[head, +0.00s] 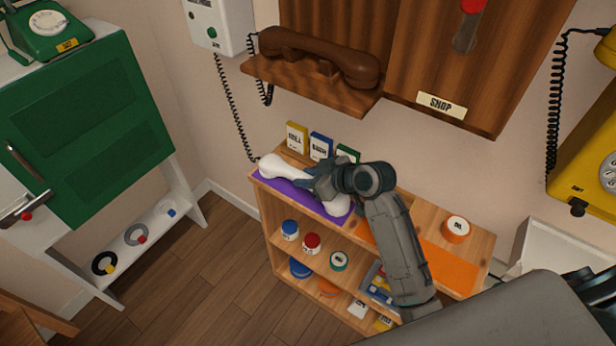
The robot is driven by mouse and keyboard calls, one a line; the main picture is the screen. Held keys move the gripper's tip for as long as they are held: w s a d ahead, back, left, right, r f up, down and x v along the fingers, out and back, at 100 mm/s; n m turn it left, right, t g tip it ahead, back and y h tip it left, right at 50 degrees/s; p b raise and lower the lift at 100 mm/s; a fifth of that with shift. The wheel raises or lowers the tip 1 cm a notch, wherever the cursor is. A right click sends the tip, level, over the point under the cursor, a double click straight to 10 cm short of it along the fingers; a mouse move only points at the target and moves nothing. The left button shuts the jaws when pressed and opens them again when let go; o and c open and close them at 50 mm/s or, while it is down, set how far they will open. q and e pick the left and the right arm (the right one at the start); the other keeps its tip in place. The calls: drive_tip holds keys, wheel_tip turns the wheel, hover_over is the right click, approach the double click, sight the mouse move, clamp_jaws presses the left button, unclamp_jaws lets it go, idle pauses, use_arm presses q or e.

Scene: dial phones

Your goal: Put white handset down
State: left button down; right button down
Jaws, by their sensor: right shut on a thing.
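The white handset (283,170) lies along a purple mat (300,198) on the top of a wooden shelf unit, at its left end. It appears to rest on the mat. My right gripper (322,184) is shut on the white handset near its middle and hides part of it. A black coiled cord (231,112) runs from the handset's far end up to a white wall phone (219,24). My left gripper is not in view.
Several small boxes (321,146) stand behind the mat. An orange mat (455,272) and a lidded jar (456,229) are to the right. A brown handset (320,57) rests on a wall cradle above. A green cabinet (85,130) stands left; floor between is clear.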

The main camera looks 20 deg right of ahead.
drive_tip(key=c, duration=1.1)
unclamp_jaws()
drive_tip(key=v, duration=1.2)
